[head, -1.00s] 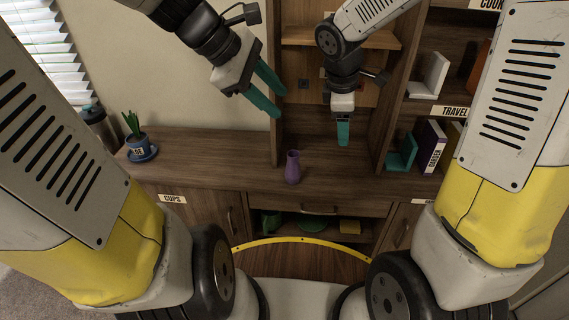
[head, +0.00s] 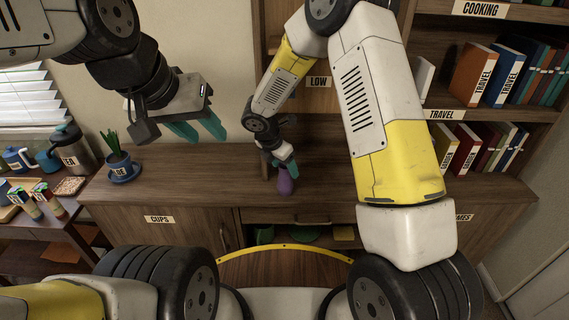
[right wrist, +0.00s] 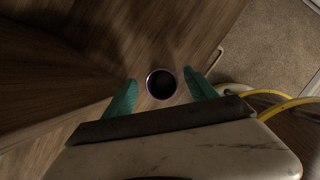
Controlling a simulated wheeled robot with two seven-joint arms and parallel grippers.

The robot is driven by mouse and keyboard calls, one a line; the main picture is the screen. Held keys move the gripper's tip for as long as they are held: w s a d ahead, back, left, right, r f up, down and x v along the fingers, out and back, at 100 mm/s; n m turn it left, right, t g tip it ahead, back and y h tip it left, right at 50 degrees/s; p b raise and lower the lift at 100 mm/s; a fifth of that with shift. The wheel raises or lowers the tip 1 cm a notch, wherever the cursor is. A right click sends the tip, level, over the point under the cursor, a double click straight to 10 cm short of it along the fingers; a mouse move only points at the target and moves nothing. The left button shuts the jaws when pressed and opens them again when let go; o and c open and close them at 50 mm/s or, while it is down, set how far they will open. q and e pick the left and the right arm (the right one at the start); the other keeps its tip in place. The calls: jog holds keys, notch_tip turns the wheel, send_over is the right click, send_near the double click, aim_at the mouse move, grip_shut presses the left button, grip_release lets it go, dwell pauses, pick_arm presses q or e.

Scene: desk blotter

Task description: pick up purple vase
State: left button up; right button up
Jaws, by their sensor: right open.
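The purple vase (head: 285,183) stands upright on the wooden cabinet top in the head view. In the right wrist view I look down on its round, dark mouth (right wrist: 161,84). My right gripper (head: 286,166) is right above and around the vase's upper part. Its two teal fingers (right wrist: 160,92) are open, one on each side of the vase mouth, with gaps on both sides. My left gripper (head: 199,131) hangs in the air to the left of the vase, its two teal fingers apart and nothing between them. The vase's neck is partly hidden by my right gripper in the head view.
A potted plant on a blue saucer (head: 123,173) stands on the cabinet top at the left. Shelves with books (head: 472,75) rise at the right. The cabinet top (head: 195,185) is clear between the plant and vase. A side table with containers is at far left.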

jog(key=x, duration=0.3)
jog(key=shift+d+f, duration=0.15)
jog(key=shift+f, duration=0.05)
grip_shut()
